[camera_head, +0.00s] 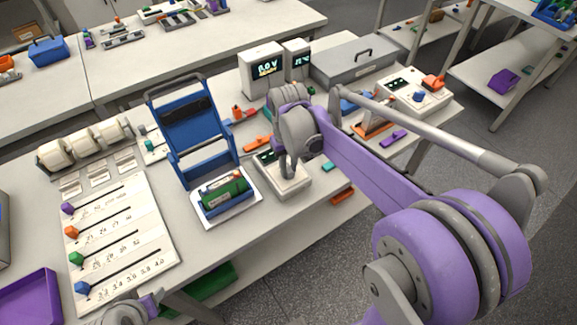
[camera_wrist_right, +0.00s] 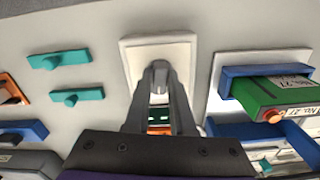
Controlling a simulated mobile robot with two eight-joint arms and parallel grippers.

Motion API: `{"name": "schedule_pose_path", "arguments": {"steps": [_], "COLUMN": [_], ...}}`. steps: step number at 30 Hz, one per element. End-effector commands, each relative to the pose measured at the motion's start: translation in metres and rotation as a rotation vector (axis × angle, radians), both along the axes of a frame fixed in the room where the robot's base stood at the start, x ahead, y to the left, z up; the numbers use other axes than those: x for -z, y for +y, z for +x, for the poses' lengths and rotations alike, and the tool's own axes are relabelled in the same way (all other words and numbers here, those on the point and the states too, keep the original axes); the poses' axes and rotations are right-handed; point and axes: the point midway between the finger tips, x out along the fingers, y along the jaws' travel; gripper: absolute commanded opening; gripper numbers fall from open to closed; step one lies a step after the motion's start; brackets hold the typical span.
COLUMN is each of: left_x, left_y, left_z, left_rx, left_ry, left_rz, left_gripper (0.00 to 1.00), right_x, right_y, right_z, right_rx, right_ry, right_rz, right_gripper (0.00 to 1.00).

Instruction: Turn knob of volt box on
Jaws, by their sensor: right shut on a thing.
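A low white box (camera_head: 296,186) with a small dark display stands on the table, right of the green battery. I take it to be the volt box; a display box behind it also reads "8.0 V". My right gripper (camera_head: 289,166) reaches down onto its top. In the right wrist view the fingers (camera_wrist_right: 160,72) are closed together on a grey knob on the white box (camera_wrist_right: 178,49). The fingers hide most of the knob, so its angle cannot be told. Part of my left arm's end (camera_head: 138,306) shows at the bottom edge; its fingers are unclear.
A blue holder (camera_head: 185,125) and a green battery (camera_head: 224,192) stand close left of the box. Display boxes (camera_head: 261,71) and a grey case (camera_head: 352,64) stand behind. A slider board (camera_head: 150,235) lies left. Orange and purple pieces lie around; the table's front edge is near.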

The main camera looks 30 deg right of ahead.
Motion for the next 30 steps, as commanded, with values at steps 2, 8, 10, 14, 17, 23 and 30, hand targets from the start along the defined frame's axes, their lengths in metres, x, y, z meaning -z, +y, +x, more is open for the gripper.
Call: {"name": "schedule_pose_path", "arguments": {"steps": [2, 8, 10, 14, 17, 23, 30], "left_x": [0.0018, 0.0037, 0.0041, 0.0045, 0.0046, 0.0046, 0.0045], "left_y": [0.0, 0.0, 0.0, 0.0, 0.0, 0.0, 0.0], "left_z": [-0.0006, -0.0014, -0.0015, -0.0016, -0.0017, -0.0017, -0.0017], "left_rx": [0.0, 0.0, 0.0, 0.0, 0.0, 0.0, 0.0], "left_ry": [0.001, 0.003, 0.003, 0.003, 0.003, 0.003, 0.003], "left_rz": [0.0, 0.0, 0.0, 0.0, 0.0, 0.0, 0.0], "left_gripper": [0.5, 0.5, 0.5, 0.5, 0.5, 0.5, 0.5], "right_x": [0.0003, -0.0001, -0.0002, -0.0004, -0.0005, -0.0006, -0.0005], "right_y": [0.0, 0.0003, 0.0003, 0.0004, 0.0005, 0.0005, 0.0004], "right_z": [-0.0004, -0.0003, -0.0002, -0.0002, -0.0001, -0.0001, 0.0], "right_rx": [0.048, 0.141, 0.161, 0.185, 0.195, 0.197, 0.197], "right_ry": [0.001, 0.001, 0.001, 0.001, 0.001, 0.001, 0.0], "right_rz": [-0.001, -0.001, -0.001, 0.0, 0.0, 0.0, 0.0], "right_gripper": [0.0, 0.0, 0.0, 0.0, 0.0, 0.0, 0.39]}}
